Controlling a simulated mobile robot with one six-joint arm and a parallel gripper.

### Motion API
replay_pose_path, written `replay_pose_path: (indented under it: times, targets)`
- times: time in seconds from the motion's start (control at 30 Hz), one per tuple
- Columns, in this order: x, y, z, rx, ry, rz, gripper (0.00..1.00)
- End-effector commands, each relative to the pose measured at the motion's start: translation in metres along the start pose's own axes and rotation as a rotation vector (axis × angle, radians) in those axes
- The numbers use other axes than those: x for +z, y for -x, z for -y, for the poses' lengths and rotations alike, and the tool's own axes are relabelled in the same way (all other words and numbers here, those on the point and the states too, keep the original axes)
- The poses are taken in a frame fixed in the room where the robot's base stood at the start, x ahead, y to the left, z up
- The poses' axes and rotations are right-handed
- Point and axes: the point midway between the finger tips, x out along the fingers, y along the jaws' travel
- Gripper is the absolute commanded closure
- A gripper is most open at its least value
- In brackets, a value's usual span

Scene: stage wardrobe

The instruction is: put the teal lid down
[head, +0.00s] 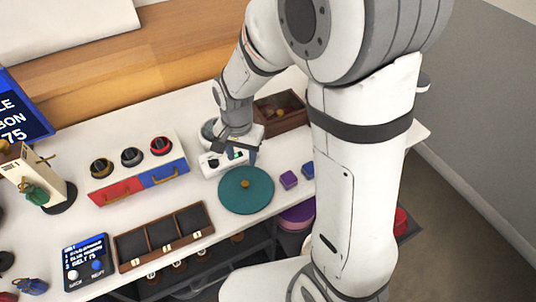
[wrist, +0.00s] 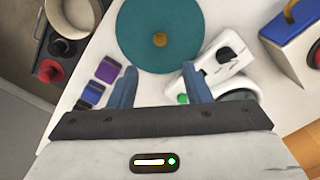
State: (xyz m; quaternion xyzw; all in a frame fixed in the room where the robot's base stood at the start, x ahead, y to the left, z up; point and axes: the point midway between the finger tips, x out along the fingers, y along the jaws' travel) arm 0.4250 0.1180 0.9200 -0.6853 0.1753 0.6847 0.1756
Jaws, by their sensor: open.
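The teal lid (head: 246,191) is a flat round disc with a small brass-coloured knob (head: 245,184). It lies on the white table in front of my gripper. In the wrist view the lid (wrist: 135,35) is at the top, just beyond the fingertips. My gripper (wrist: 160,80) is open and empty, with its two blue fingers apart and short of the knob (wrist: 160,40). In the head view my gripper (head: 238,152) is above the white device, behind the lid.
The white device (wrist: 225,65) sits close by the right finger. Purple and blue blocks (head: 289,180) lie right of the lid. A wooden three-compartment tray (head: 162,238) is at the front, a red and blue drawer box (head: 138,180) at left, and a brown box (head: 292,124) behind.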

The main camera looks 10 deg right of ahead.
Motion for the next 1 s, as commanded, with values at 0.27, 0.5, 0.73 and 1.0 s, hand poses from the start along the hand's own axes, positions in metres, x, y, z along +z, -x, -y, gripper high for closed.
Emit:
replay_pose_path:
  times: [0.27,0.5,0.73,1.0]
  targets:
    - [0.000,0.056,-0.052,-0.047,0.136,-0.063,0.56]
    - [0.023,0.109,-0.123,-0.068,0.346,-0.161,0.56]
    - [0.045,0.127,-0.160,-0.059,0.474,-0.220,0.56]
    - [0.051,0.129,-0.163,-0.054,0.504,-0.228,0.56]
